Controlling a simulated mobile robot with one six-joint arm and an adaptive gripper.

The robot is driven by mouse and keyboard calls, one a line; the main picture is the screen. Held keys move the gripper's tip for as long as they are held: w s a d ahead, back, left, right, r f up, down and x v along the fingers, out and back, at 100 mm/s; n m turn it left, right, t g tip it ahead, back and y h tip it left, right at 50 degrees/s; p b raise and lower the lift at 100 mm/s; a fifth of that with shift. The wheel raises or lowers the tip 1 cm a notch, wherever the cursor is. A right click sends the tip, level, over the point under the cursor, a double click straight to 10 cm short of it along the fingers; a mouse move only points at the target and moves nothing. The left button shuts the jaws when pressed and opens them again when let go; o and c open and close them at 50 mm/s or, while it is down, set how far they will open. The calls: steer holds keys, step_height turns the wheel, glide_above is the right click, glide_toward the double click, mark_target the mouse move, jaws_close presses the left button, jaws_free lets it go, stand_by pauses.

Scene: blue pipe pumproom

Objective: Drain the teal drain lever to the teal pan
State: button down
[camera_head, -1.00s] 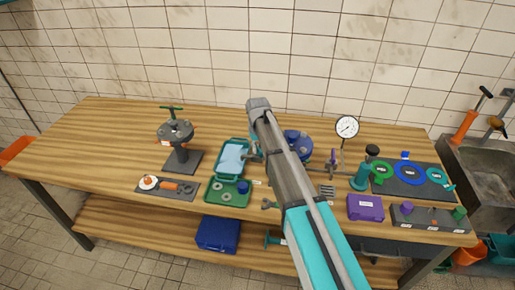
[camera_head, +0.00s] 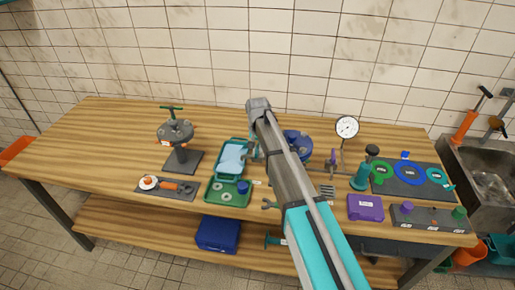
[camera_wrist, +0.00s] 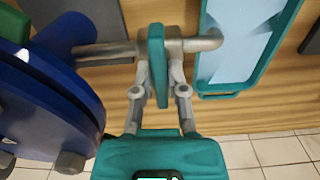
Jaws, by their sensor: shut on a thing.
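The teal drain lever (camera_wrist: 157,48) stands in the middle of the wrist view, on a grey metal drain pipe (camera_wrist: 205,42) with a bent outlet. My gripper (camera_wrist: 158,80) is shut on the lever, one finger on each side. The pipe's bent end is at the near edge of the teal pan (camera_wrist: 205,78), which has a pale blue surface inside. I cannot see any flow from the outlet. In the head view the teal pan (camera_head: 222,146) lies left of my arm. My arm hides the gripper and most of the lever there.
A blue flanged body (camera_wrist: 45,85) is close left of my gripper. A green tray (camera_head: 211,199) with washers lies in front of the pan. A valve stand (camera_head: 183,160) is at left; a gauge (camera_head: 347,127) and purple box (camera_head: 365,208) are at right. The bench's left end is clear.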

stand_by(0.3)
steer(key=c, duration=0.7)
jaws_free()
steer(key=shift+n, duration=0.3)
